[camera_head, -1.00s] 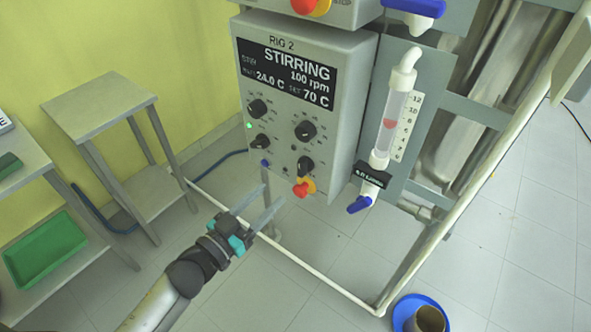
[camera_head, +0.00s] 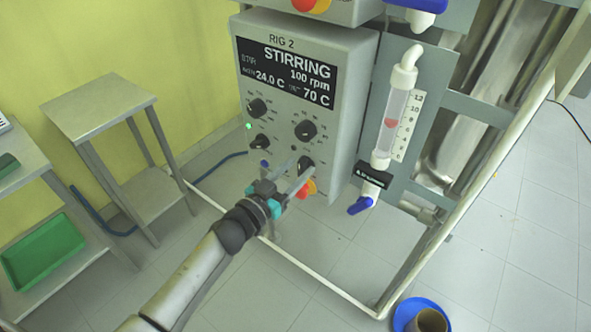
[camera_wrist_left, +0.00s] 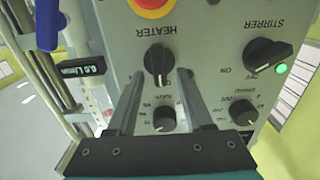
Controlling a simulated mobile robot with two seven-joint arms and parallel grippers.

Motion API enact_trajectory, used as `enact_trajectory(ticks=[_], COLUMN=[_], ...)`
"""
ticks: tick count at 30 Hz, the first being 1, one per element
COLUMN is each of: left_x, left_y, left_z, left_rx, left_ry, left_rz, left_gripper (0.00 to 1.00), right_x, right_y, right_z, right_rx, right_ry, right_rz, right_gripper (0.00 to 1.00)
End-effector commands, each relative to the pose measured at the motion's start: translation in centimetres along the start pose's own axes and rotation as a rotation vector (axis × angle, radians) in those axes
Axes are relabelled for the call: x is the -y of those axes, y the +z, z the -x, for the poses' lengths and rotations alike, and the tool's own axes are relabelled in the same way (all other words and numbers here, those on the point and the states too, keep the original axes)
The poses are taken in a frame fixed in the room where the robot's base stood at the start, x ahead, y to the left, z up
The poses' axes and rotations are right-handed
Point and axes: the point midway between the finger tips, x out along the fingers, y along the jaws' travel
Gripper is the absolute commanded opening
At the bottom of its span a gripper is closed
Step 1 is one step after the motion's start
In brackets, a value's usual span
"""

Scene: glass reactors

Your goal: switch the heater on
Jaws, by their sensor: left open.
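The heater switch is a black knob (camera_wrist_left: 158,60) below the HEATER label in the upside-down left wrist view, its grip close to vertical there. In the head view the knob (camera_head: 306,162) is at the lower right of the RIG 2 control box (camera_head: 345,110). My left gripper (camera_head: 298,174) is open in front of the knob. In the wrist view its fingers (camera_wrist_left: 158,78) reach toward either side of the knob; contact cannot be told. The display (camera_head: 287,73) reads STIRRING, 100 rpm, 24.0 C and 70 C. My right gripper is not in view.
A red stop button (camera_wrist_left: 152,4) sits close to the heater knob. The bath dial (camera_wrist_left: 164,119), stirrer switch (camera_wrist_left: 265,54) and lit green lamp (camera_wrist_left: 281,69) are nearby. A flow tube (camera_head: 392,120) with a blue valve is right of the box. A steel stand (camera_head: 95,105) is at left.

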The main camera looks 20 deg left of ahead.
Motion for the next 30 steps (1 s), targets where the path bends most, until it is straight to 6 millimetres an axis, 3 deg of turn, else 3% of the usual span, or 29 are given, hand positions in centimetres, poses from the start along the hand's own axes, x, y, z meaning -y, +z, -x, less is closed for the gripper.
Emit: enact_trajectory(ticks=[3, 16, 30], left_x=[-0.01, -0.01, -0.02], left_y=[-0.01, -0.02, -0.01], left_z=[0.01, 0.03, 0.04], left_rx=[0.0, -0.001, -0.001], left_ry=[0.0, 0.0, 0.0], left_rz=[0.0, 0.0, -0.006], left_gripper=[0.49, 0.01, 0.0], right_x=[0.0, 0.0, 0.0], right_y=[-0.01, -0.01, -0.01], right_z=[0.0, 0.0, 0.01], right_rx=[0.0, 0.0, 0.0], right_ry=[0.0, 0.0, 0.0], right_rz=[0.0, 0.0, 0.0], right_gripper=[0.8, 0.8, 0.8])
